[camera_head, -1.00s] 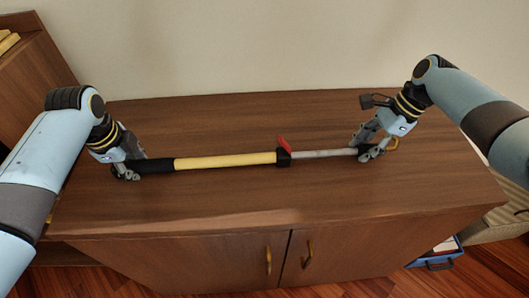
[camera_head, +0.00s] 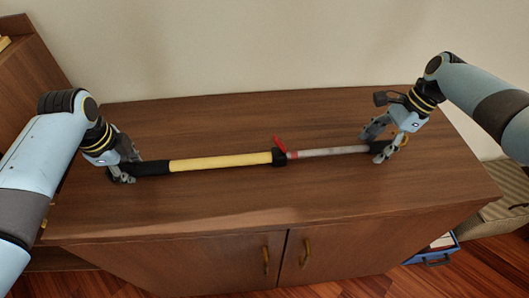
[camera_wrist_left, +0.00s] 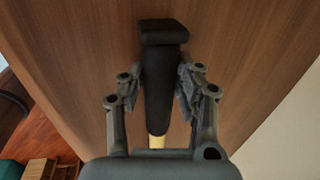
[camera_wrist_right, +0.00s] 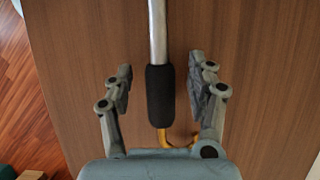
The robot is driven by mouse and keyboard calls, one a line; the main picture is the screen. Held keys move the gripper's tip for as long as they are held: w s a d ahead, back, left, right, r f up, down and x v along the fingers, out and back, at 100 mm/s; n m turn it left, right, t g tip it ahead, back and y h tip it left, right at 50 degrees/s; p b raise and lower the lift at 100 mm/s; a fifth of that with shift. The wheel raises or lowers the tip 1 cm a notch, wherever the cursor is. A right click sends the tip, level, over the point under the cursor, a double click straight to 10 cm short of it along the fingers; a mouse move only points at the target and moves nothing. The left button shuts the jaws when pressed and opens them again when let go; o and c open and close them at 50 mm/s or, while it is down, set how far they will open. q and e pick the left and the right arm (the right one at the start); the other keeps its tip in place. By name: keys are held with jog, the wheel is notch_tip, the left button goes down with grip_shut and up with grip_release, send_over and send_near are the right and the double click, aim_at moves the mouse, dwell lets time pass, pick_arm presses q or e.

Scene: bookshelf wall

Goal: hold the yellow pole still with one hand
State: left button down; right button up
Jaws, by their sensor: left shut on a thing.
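The yellow pole (camera_head: 222,161) lies across the cabinet top, with a black grip at its left end. My left gripper (camera_head: 124,172) is shut on the black grip (camera_wrist_left: 158,85). My right gripper (camera_head: 375,148) is open around the black foam grip (camera_wrist_right: 160,95) at the tube's far end, with a gap on both sides. A yellow loop (camera_wrist_right: 162,138) hangs from that end.
The brown cabinet top (camera_head: 300,205) is clear around the pole. A pale wall (camera_head: 260,50) rises behind it. A shelf unit (camera_head: 30,80) stands at left, and a blue crate (camera_head: 440,250) sits on the floor at right.

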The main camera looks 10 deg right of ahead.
jog(key=v, duration=1.2)
dwell(0.6)
pick_arm(q)
jog(key=c, duration=0.9)
grip_release()
jog(key=shift+o, duration=0.2)
jog(key=shift+r, duration=0.1)
